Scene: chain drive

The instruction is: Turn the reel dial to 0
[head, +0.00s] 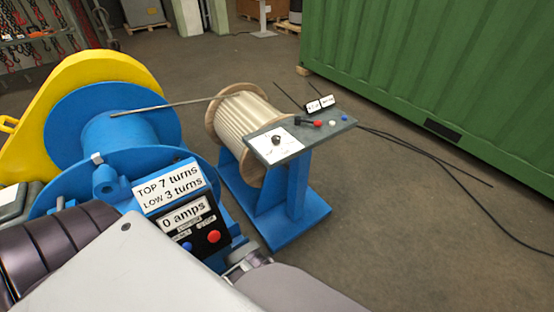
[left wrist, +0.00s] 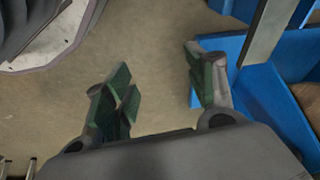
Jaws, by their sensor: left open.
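The reel dial (head: 276,140) is a small dark knob on a white scale plate, at the left end of the grey panel (head: 305,138) on top of a blue stand. The scale marks are too small to read, so I cannot tell the dial's setting. My left gripper (left wrist: 160,80) is open and empty in the left wrist view, above the floor beside the blue stand base (left wrist: 262,90). It is apart from the dial, which does not show in that view. In the head view my arm covers the bottom, and the fingers are not clearly visible. My right gripper is out of view.
A wooden reel (head: 240,118) with pale rope stands behind the panel. A blue drum (head: 105,125) with a yellow guard (head: 60,75) is at left, near a sign and control box (head: 195,220). The panel also has a lever and coloured buttons. Cables lie at right on open floor.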

